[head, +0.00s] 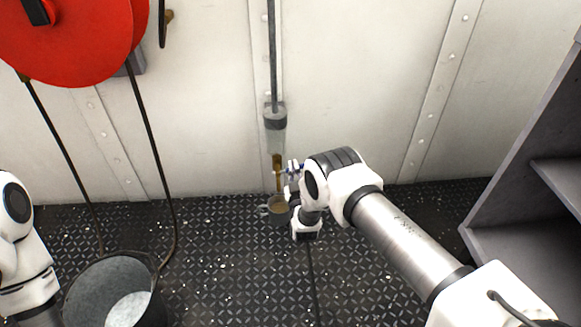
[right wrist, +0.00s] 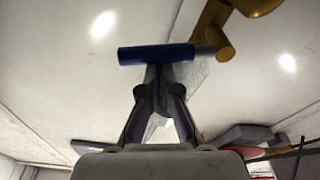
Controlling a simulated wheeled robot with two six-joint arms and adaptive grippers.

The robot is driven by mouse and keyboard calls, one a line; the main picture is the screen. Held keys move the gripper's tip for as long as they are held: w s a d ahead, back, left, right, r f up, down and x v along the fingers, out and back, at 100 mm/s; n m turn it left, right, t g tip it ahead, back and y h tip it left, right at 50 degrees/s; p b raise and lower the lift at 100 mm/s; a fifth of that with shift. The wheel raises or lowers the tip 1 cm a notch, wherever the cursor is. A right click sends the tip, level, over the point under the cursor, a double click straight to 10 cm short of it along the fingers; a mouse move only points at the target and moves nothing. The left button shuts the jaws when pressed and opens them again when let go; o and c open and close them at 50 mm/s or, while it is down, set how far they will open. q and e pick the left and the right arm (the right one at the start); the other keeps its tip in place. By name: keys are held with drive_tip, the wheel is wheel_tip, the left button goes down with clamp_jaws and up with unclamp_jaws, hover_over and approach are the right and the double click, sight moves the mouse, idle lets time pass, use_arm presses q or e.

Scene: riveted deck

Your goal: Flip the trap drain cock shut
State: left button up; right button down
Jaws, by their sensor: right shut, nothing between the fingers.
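The trap drain cock is a brass fitting (head: 277,170) below a grey trap on a thin wall pipe. Its blue lever (head: 294,168) sticks out to the right of the brass body. In the right wrist view the blue lever (right wrist: 156,54) lies crosswise just beyond my fingertips, with the brass body (right wrist: 215,35) to its upper right. My right gripper (head: 291,184) is shut and empty, close to the lever. Its fingers (right wrist: 158,78) meet at the lever's near edge; I cannot tell whether they touch it. My left gripper is out of view; only part of that arm shows.
A mug (head: 279,208) stands on the deck under the cock. A metal bucket (head: 84,284) is at lower left, with a red reel (head: 75,40) and hanging hoses above. Grey shelving (head: 530,160) stands at right. The deck in the middle foreground is mostly clear.

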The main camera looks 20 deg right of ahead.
drive_tip(key=f+m, duration=0.1)
drive_tip(key=d+m, duration=0.1)
drive_tip(key=m, duration=0.1)
drive_tip(key=shift+s+f, duration=0.15)
drive_tip(key=shift+f, duration=0.4)
idle(0.3)
wheel_tip(320, 180, up, 5)
drive_tip(key=p, duration=0.3)
drive_tip(key=f+p+v, duration=0.1)
drive_tip(key=p+v, duration=0.2)
drive_tip(key=v, duration=0.6)
drive_tip(key=shift+a, duration=0.2)
